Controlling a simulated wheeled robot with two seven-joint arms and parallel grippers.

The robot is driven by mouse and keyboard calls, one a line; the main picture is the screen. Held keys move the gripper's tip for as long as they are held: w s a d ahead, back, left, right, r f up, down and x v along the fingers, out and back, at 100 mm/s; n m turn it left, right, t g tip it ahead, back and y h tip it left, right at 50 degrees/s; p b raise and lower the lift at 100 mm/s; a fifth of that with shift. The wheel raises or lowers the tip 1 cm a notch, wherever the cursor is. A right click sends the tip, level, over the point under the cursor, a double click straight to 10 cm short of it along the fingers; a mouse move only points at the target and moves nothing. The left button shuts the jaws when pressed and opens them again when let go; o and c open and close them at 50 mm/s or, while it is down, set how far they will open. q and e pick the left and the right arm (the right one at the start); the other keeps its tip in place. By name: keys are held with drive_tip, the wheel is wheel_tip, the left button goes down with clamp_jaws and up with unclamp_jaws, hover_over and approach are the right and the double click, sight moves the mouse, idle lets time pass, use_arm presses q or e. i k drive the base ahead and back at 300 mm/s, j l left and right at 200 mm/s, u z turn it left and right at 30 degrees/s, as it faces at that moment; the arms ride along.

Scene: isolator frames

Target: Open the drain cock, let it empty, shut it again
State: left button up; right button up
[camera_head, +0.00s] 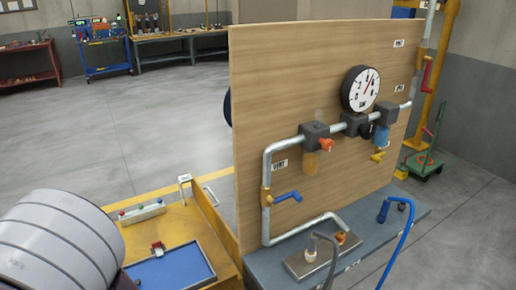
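A wooden panel (262,90) carries grey piping (284,147). A small yellow cock (378,156) sits under a blue bowl (381,136); it looks like the drain cock, but it is too small to tell how its handle is set. An amber bowl (311,162) hangs under a dark block (315,130) with an orange knob (326,145) beside it. A blue lever (287,196) is on a brass valve (266,199) in the left pipe. A round white gauge (360,89) has a red needle. No liquid is seen flowing. Neither gripper is in view.
A grey bench top (408,226) holds a metal plate (322,256) with fittings and blue hoses (402,242). A yellow bench (180,225) with a blue tray (168,270) stands left. A red lever (426,72) is at the panel's right. Open floor (150,110) lies behind.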

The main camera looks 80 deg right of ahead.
sight(376, 158)
drive_tip(key=z, duration=3.8)
drive_tip(key=i+l+z, duration=0.1)
drive_tip(key=i+l, duration=0.15)
drive_tip(key=l, duration=0.2)
drive_tip(key=i+l+z, duration=0.1)
drive_tip(key=i+l, duration=0.2)
drive_tip(key=l, duration=0.15)
drive_tip(key=i+l, duration=0.3)
drive_tip(key=l+z, duration=0.05)
drive_tip(key=l, duration=0.1)
